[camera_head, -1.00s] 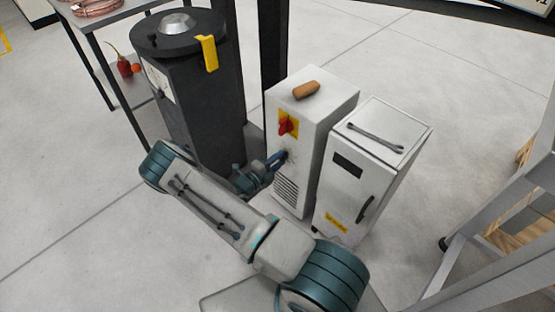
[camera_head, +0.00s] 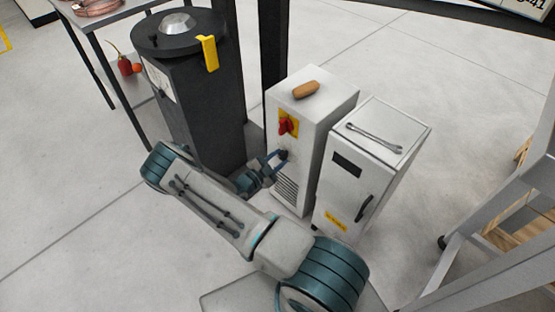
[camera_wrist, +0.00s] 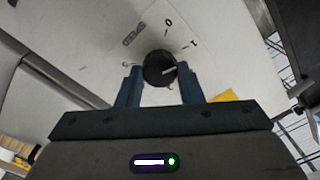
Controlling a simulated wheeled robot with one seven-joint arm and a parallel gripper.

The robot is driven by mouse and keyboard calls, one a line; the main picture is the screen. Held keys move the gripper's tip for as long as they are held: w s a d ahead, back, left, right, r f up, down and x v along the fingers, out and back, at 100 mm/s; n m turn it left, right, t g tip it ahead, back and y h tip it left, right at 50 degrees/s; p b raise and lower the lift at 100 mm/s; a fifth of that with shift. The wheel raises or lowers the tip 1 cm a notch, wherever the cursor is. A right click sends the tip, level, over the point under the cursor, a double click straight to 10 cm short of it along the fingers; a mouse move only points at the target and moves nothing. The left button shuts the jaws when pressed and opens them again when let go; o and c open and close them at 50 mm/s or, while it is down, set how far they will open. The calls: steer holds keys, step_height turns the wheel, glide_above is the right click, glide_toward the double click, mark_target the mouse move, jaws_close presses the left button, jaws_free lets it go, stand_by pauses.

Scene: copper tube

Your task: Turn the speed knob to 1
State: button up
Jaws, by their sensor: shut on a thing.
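The speed knob (camera_wrist: 160,69) is round and black, on the front of the white cabinet (camera_head: 306,133). Its white pointer line points right and slightly up in the wrist view. Printed marks 0 and 1 lie above and to the upper right of it; the pointer lies below the direction of the 1. My gripper (camera_wrist: 159,87) has a blue finger on each side of the knob and is shut on it. In the head view the knob (camera_head: 283,154) is small, between my gripper's fingertips (camera_head: 277,160).
A red rotary switch (camera_head: 286,126) on a yellow plate sits above the knob. A brown object (camera_head: 306,89) lies on the cabinet top. A second white cabinet (camera_head: 345,195) with a wrench (camera_head: 374,136) stands to the right. A dark machine (camera_head: 203,115) stands close on the left.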

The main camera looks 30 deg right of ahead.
steer(key=shift+s+f+n, duration=0.1)
steer(key=shift+s+n, duration=0.05)
steer(key=shift+n, duration=0.15)
stand_by(0.4)
steer(key=o, duration=1)
steer(key=shift+c, duration=0.2)
steer(key=p+v, duration=0.1)
steer(key=v, duration=1.2)
steer(key=shift+a, duration=0.4)
steer(key=shift+r, duration=0.2)
